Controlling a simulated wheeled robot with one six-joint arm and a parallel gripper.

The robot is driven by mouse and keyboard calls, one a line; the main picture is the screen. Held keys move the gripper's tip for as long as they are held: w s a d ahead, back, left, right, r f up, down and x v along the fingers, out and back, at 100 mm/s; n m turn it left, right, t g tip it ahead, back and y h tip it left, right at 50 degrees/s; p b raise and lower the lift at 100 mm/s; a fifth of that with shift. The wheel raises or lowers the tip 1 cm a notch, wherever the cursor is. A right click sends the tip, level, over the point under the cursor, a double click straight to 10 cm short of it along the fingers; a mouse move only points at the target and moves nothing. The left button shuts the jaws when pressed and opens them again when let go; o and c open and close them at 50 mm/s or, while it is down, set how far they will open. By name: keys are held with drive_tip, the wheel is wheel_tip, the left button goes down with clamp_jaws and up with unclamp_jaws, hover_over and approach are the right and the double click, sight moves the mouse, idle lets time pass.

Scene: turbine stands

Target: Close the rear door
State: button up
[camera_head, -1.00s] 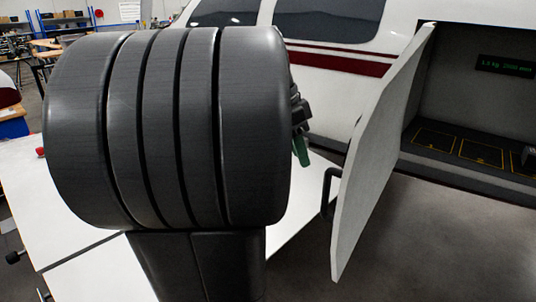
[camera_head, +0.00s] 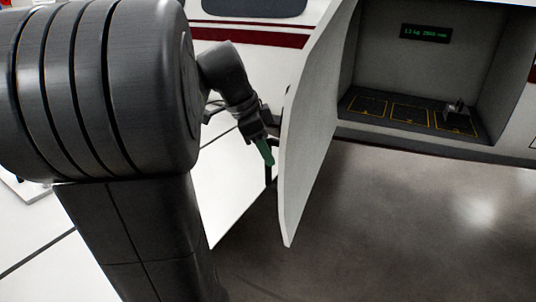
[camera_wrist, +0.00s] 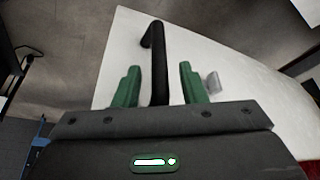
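The rear door (camera_head: 312,125) is a white panel that stands swung open at the left side of the compartment in the white aircraft body. Its black bar handle (camera_head: 268,176) is on the door's left-facing side, partly hidden by my gripper (camera_head: 264,150). In the wrist view the door (camera_wrist: 225,75) fills much of the background. My gripper (camera_wrist: 160,88) has its two green fingers apart, one on each side of the handle (camera_wrist: 158,50), with visible gaps. The handle lies between the fingers, and they do not appear to be closed on it.
The open compartment (camera_head: 420,70) has a dark floor with yellow-outlined spots, a small metal part (camera_head: 457,108) and a display (camera_head: 426,33). Clear grey floor lies right of and below the door. A white surface (camera_head: 225,190) is behind my arm.

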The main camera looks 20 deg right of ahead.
drive_tip(key=shift+x, duration=0.8)
clamp_jaws()
